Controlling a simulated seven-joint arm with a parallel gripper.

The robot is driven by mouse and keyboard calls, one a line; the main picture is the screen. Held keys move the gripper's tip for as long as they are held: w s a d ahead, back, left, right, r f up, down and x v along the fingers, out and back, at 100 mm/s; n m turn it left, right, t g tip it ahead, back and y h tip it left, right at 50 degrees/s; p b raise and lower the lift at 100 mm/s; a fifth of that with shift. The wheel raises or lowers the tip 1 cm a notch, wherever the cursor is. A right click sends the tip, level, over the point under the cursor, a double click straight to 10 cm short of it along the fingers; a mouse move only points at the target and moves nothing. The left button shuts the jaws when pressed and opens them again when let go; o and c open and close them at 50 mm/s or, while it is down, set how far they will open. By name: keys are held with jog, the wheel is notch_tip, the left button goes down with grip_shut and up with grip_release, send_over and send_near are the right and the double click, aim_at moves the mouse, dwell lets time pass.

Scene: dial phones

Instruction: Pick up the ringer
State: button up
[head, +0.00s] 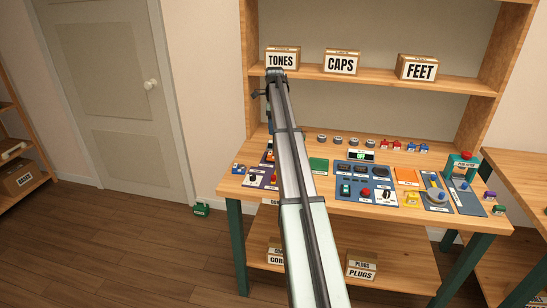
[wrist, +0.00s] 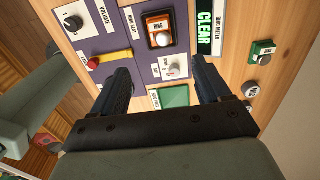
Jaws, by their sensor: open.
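I cannot pick out the ringer for certain, as most labels are too small or turned to read. A small green labelled block (head: 201,209) lies on the floor by the wall, left of the workbench. My gripper (wrist: 159,68) is open and empty in the wrist view, its two dark fingers pointing at the bench top. In the head view my arm crosses the bench.
The workbench (head: 230,187) carries blue boards (head: 366,172), a green pad (head: 318,164), a teal device with a red top (head: 462,164) and small knobs along the back.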

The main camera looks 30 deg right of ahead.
notch_tip(320, 180, down, 13)
jog(key=shift+w+a+f, duration=0.1)
jog(key=shift+w, duration=0.05)
jog(key=c, duration=1.4)
